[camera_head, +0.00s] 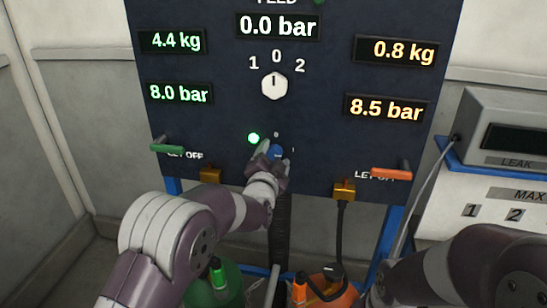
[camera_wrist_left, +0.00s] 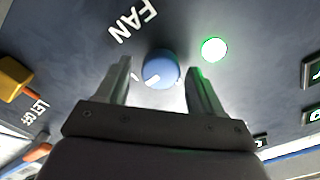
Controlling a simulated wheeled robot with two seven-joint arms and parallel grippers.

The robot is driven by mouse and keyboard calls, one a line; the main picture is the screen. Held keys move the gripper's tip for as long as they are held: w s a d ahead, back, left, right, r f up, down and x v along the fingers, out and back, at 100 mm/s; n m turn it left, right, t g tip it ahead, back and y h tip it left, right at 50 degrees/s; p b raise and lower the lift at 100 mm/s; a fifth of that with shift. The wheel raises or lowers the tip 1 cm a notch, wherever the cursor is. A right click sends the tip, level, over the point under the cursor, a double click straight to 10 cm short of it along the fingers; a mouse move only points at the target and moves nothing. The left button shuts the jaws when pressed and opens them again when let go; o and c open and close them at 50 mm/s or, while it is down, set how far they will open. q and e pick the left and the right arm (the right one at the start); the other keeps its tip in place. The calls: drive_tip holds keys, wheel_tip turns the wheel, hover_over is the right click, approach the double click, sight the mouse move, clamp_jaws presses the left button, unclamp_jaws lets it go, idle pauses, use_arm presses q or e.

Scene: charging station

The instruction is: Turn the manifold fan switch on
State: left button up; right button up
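The fan switch is a round blue knob (camera_wrist_left: 161,68) with a white pointer line, beside the word FAN on the dark panel. In the left wrist view the line points to the lower left, toward a small white mark. In the head view the knob (camera_head: 277,151) is partly hidden by my left gripper (camera_head: 272,156). The gripper's fingers (camera_wrist_left: 158,82) are open on either side of the knob, with gaps visible. A round green light (camera_head: 254,138) is lit beside the knob; it also glows in the left wrist view (camera_wrist_left: 214,49). My right gripper is out of view.
Above is a white selector knob (camera_head: 274,86) pointing to 0. A green lever (camera_head: 166,148) and an orange lever (camera_head: 391,174) stick out at the panel's sides. Green (camera_head: 229,290) and orange (camera_head: 338,292) tanks stand below. A grey leak device (camera_head: 507,130) stands at right.

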use_arm(q)
drive_tip(key=s+a+b, duration=0.2)
drive_tip(key=s, duration=1)
drive_tip(key=shift+s+a+b, duration=0.2)
drive_tip(key=shift+a+b, duration=0.05)
drive_tip(key=shift+b, duration=0.05)
drive_tip(key=s+a+f+n+g+p, duration=0.1)
drive_tip(key=s+f+n+g, duration=0.2)
drive_tip(key=s+f+g, duration=0.3)
drive_tip(key=s+a+f+n+g, duration=0.1)
drive_tip(key=s+f+n+g, duration=0.15)
drive_tip(key=f, duration=0.55)
drive_tip(key=s+a+n+g+y+p, duration=0.3)
drive_tip(key=s+a+n+g, duration=0.2)
drive_tip(key=s+a, duration=0.9)
drive_tip(key=s+g, duration=0.1)
drive_tip(key=g, duration=0.1)
drive_tip(key=shift+s+f+n+g, duration=0.15)
drive_tip(key=shift+s+n+g, duration=0.15)
drive_tip(key=shift+n+g, duration=0.05)
